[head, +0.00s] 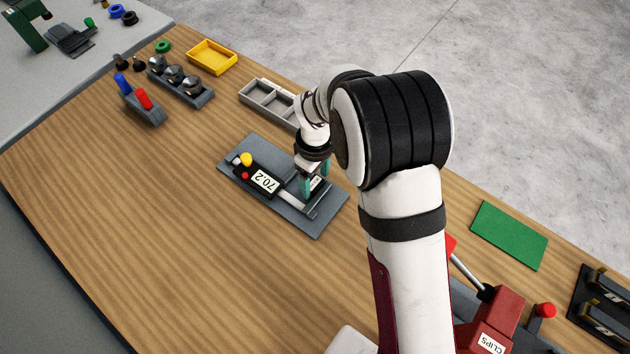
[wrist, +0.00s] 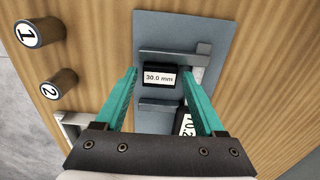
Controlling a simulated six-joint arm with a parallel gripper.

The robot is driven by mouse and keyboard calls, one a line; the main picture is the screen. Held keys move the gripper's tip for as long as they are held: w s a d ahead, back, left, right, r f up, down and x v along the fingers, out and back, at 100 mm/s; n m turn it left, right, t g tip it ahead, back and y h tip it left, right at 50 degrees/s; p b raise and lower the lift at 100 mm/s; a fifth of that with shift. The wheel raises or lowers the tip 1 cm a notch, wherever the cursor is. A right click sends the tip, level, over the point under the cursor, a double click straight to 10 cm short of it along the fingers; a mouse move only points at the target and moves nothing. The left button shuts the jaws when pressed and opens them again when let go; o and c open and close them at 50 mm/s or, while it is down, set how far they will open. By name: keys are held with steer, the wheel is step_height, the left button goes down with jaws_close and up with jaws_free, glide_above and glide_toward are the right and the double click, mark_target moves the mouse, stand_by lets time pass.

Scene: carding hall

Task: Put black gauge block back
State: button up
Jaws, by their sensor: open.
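The black gauge block (wrist: 158,84), with a white "30.0 mm" label, lies between the two grey jaw bars of a measuring gauge in the wrist view. It sits close to the upper bar (wrist: 172,54), with a gap to the lower bar (wrist: 155,105). My gripper (wrist: 160,72) is open, with one teal finger on each side of the block; I cannot tell if either touches it. In the head view my gripper (head: 315,181) is down at the right end of the gauge and mostly hides the block. The gauge (head: 258,176) reads 70.2 on its grey plate (head: 318,226).
A grey compartment tray (head: 258,95) stands behind the gauge, partly hidden by my arm. Posts marked 1 (wrist: 40,32) and 2 (wrist: 60,84) stand nearby. The table's front left is clear.

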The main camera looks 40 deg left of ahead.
mark_target(319, 185)
steer(key=shift+f, duration=0.85)
jaws_close()
steer(key=shift+r, duration=0.1)
steer(key=r, duration=0.4)
steer(key=shift+w+d+r, duration=0.2)
steer(key=shift+d+r, duration=0.1)
steer(key=shift+d, duration=0.1)
steer(key=w+d+r, duration=0.3)
steer(key=d+r, duration=0.3)
steer(key=d, duration=0.4)
steer(key=s+f, duration=0.2)
steer(key=s, duration=0.3)
steer(key=f, duration=0.9)
steer(key=shift+s+d+f, duration=0.15)
steer(key=shift+s+d, duration=0.05)
steer(key=shift+d, duration=0.15)
